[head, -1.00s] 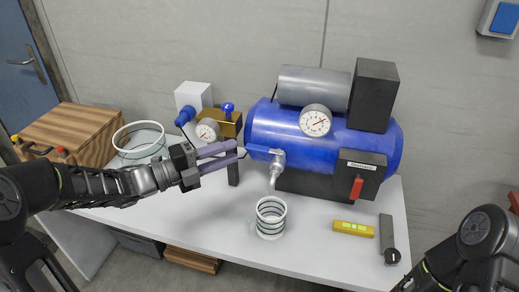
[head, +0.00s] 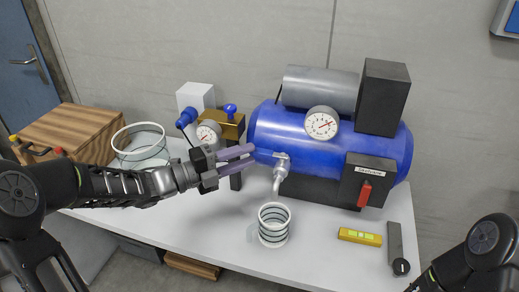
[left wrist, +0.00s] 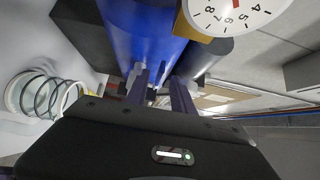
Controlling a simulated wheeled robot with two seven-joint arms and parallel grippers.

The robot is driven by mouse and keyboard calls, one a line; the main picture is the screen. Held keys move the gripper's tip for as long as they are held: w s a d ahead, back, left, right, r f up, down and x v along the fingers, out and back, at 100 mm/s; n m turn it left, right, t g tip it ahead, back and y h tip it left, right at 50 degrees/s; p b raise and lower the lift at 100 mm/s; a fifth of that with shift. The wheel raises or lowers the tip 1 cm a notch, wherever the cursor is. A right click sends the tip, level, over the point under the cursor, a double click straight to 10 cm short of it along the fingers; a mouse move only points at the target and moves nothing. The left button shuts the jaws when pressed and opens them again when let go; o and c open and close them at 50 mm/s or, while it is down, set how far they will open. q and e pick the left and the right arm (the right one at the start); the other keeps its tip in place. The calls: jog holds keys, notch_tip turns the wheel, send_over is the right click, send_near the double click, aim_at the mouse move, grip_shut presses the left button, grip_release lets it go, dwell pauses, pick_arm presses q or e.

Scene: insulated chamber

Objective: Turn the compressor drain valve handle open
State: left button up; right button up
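The drain valve (head: 281,166) is a silver tap with a downturned spout on the lower left front of the blue compressor tank (head: 318,143). Its handle does not show clearly. My left gripper (head: 250,157) points right, with its fingertips just left of the valve, and appears empty. In the left wrist view, its two purple-grey fingers (left wrist: 160,92) stand apart in front of the blue tank (left wrist: 140,32). I cannot tell whether the fingertips touch the valve. My right gripper is not in view; only part of my right arm shows at the lower right.
A ringed, clear-walled cup (head: 274,226) stands below the spout. Left of the tank are a brass regulator block (head: 228,127) and gauge; a larger ringed container (head: 141,147) sits behind my left arm. A yellow level (head: 360,237) and a grey tool (head: 396,247) lie at right.

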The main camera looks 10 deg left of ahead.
aim_at(260, 150)
pick_arm(q)
jog(key=x, duration=0.4)
jog(key=shift+w+d+p, duration=0.2)
jog(key=shift+p, duration=0.2)
jog(key=shift+c, duration=0.3)
grip_shut()
dwell(0.8)
